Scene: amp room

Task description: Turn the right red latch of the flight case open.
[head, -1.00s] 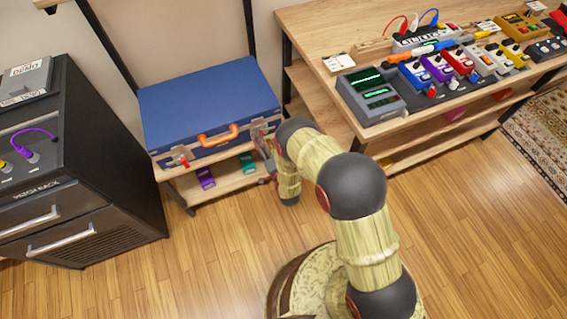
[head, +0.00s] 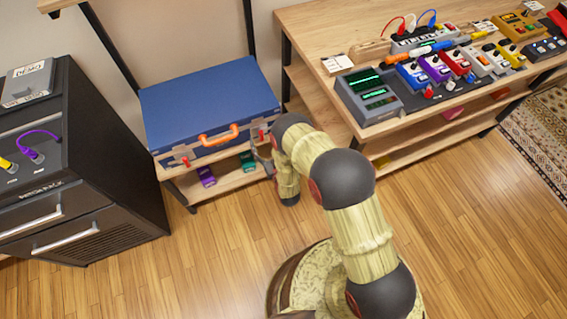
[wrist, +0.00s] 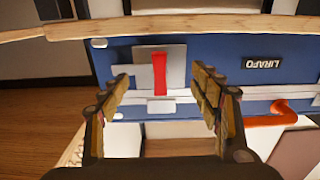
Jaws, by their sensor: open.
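The blue flight case (head: 205,105) lies closed on a wooden shelf, with an orange handle (head: 218,136) on its front. Its right red latch (head: 262,134) shows at the front right, just above my gripper (head: 263,154). In the wrist view, which looks upside down, the red latch lever (wrist: 159,73) stands lengthwise on its silver plate (wrist: 140,76). My gripper (wrist: 161,80) is open and empty there, one finger on each side of the lever, apart from it. The left red latch (head: 185,161) is at the case's front left.
A dark rack cabinet (head: 105,190) stands at the left. A wooden bench (head: 320,40) with pedals and a green-lit device (head: 370,95) stands at the right. Purple (head: 206,176) and green (head: 247,161) items sit on the shelf below the case. The floor in front is clear.

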